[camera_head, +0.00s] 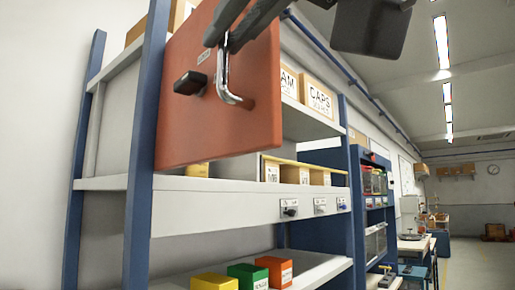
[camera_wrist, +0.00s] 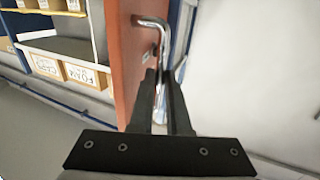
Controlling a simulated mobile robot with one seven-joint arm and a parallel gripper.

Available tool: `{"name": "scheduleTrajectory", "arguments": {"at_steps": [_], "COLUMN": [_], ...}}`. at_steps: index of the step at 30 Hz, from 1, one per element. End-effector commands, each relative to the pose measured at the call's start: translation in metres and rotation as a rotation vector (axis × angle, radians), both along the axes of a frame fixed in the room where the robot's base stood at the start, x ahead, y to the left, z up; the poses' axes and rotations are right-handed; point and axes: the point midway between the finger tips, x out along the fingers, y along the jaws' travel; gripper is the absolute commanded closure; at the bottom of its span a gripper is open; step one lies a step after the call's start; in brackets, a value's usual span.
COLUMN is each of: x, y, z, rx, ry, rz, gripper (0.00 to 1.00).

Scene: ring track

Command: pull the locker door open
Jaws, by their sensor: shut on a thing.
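The orange-red locker door (camera_head: 180,130) fills the upper left of the head view and stands at an angle to the shelf front, its right edge swung outward. A bent chrome handle (camera_head: 222,75) and a black knob (camera_head: 190,83) sit on its face. In the wrist view the door (camera_wrist: 128,60) shows narrow, with the handle (camera_wrist: 160,25) sticking out to the right. My gripper (camera_head: 222,45) is shut on the handle; its fingers (camera_wrist: 162,82) close around the bar in the wrist view. The locker's inside is mostly hidden behind the door.
A blue post (camera_head: 146,150) stands at the door's left. A white shelf (camera_head: 230,190) runs below it, with cardboard boxes (camera_head: 318,97) to the right and coloured bins (camera_head: 247,275) lower down. Open floor (camera_head: 480,262) lies at the far right.

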Motion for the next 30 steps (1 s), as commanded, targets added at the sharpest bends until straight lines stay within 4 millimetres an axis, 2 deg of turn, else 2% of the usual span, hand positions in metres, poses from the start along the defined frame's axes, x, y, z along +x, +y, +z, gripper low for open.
{"name": "scheduleTrajectory", "arguments": {"at_steps": [19, 20, 24, 30], "x": [-0.0025, -0.0025, -0.0024, -0.002], "y": [0.0033, 0.0033, 0.0032, 0.0032], "z": [0.0015, 0.0015, 0.001, 0.0004], "rx": [0.002, 0.002, 0.002, 0.001], "ry": [-0.003, -0.003, -0.003, -0.001], "rz": [0.007, 0.007, 0.007, 0.007], "gripper": [1.0, 0.83, 0.58, 0.56]}}
